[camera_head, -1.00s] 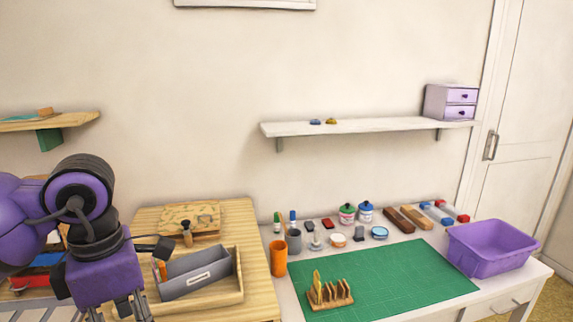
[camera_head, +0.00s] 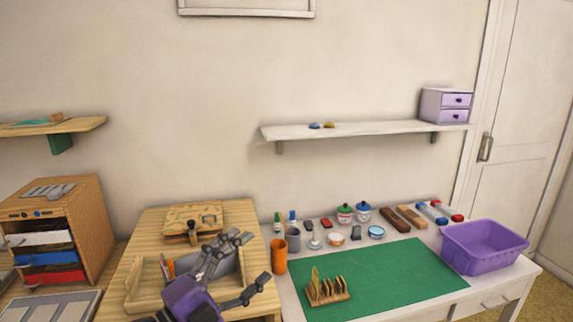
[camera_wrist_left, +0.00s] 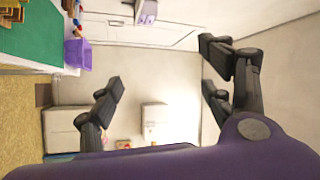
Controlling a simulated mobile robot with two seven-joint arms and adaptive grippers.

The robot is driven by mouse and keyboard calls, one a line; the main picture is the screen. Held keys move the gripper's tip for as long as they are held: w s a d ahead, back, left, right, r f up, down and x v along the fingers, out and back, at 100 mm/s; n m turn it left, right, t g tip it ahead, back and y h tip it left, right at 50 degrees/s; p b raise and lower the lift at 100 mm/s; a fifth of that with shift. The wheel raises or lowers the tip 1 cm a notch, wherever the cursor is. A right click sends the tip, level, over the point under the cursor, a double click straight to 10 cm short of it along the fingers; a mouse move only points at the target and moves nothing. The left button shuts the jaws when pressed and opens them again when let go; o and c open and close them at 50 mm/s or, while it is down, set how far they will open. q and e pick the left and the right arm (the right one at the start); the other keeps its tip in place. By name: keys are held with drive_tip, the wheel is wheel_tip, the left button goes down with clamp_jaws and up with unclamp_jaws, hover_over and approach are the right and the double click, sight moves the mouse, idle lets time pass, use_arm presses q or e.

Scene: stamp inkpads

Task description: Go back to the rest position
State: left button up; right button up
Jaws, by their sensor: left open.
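My left gripper (camera_head: 252,264) is open and empty in the head view, low over the wooden table at the left. Its fingers are spread apart and it hides part of the grey box (camera_head: 225,265) in the wooden tray behind it. In the left wrist view the open fingers (camera_wrist_left: 160,90) have nothing between them; the room's wall and door show past them. My right gripper is in neither view.
A white table holds a green mat (camera_head: 400,275), a wooden rack (camera_head: 328,292), an orange cup (camera_head: 279,256), ink pots and a purple bin (camera_head: 485,248). A wooden cabinet (camera_head: 75,215) stands at the left. A shelf (camera_head: 365,131) hangs above. Much of the mat is clear.

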use_arm(q)
drive_tip(key=s+a+f+n+y, duration=0.25)
drive_tip(key=f+n+y, duration=0.2)
drive_tip(key=f, duration=0.35)
drive_tip(key=s+a+f+n+y+p, duration=0.1)
drive_tip(key=s+a+f+n+y, duration=0.15)
drive_tip(key=a+f+n, duration=0.4)
drive_tip(key=s+a+f+n+y, duration=0.1)
drive_tip(key=s+f+n+y, duration=0.2)
drive_tip(key=f, duration=0.6)
drive_tip(key=s+f+n+g+y, duration=0.1)
drive_tip(key=s+f+n+g, duration=0.1)
drive_tip(key=s+f, duration=0.3)
drive_tip(key=s+a+f+n+g+y+p, duration=0.1)
drive_tip(key=s+f, duration=0.5)
drive_tip(key=s, duration=0.6)
drive_tip(key=s+a+f+n+g+y+p, duration=0.1)
drive_tip(key=s+f+n+g+y, duration=0.1)
drive_tip(key=s+f+n, duration=0.3)
drive_tip(key=s+f+g, duration=0.1)
drive_tip(key=s, duration=0.2)
drive_tip(key=shift+s, duration=0.25)
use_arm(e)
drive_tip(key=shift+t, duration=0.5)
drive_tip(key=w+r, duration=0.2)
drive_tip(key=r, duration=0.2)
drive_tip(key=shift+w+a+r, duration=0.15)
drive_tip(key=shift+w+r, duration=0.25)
use_arm(q)
drive_tip(key=shift+d, duration=0.1)
